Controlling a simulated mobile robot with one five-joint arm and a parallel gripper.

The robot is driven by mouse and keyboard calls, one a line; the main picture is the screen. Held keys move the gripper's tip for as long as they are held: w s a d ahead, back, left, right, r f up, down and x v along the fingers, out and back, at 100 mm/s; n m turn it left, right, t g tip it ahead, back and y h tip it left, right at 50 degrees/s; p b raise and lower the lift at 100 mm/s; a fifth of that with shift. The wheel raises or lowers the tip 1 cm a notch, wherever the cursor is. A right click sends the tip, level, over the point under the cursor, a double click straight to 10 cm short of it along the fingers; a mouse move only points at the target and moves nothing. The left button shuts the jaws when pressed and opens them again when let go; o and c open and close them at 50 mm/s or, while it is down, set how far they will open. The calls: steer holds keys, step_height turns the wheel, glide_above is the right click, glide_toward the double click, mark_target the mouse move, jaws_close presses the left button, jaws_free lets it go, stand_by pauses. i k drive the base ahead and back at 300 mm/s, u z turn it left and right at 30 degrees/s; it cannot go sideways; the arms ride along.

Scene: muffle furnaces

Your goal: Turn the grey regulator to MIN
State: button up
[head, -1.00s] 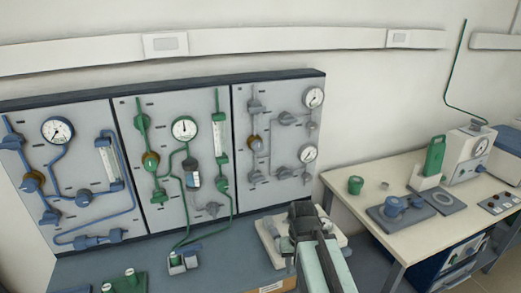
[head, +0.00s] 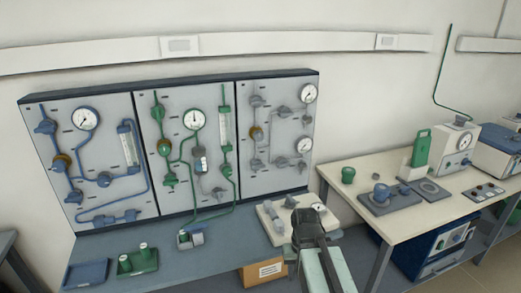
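The grey panel (head: 275,180) is the rightmost of the three wall panels. It carries grey pipes and valves, an upper gauge (head: 308,93) and a lower gauge (head: 304,145). My gripper (head: 309,214) is below the panel, over the bench, apart from the panel. I see it from behind; its fingers are too small and dark to judge.
A blue-piped panel (head: 110,195) and a green-piped panel (head: 180,200) stand to the left. A light tray with grey parts (head: 268,222) lies by my gripper. A green tray (head: 150,262) and blue tray (head: 86,274) lie at left. A cream table (head: 350,172) with instruments stands at right.

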mark_target(258, 136)
steer(key=k, duration=0.8)
steer(key=u, duration=0.35)
steer(key=i, duration=1.4)
steer(key=u, duration=0.85)
steer(key=k, duration=0.85)
steer(key=u, duration=0.15)
steer(key=i, duration=0.6)
steer(key=z, duration=0.1)
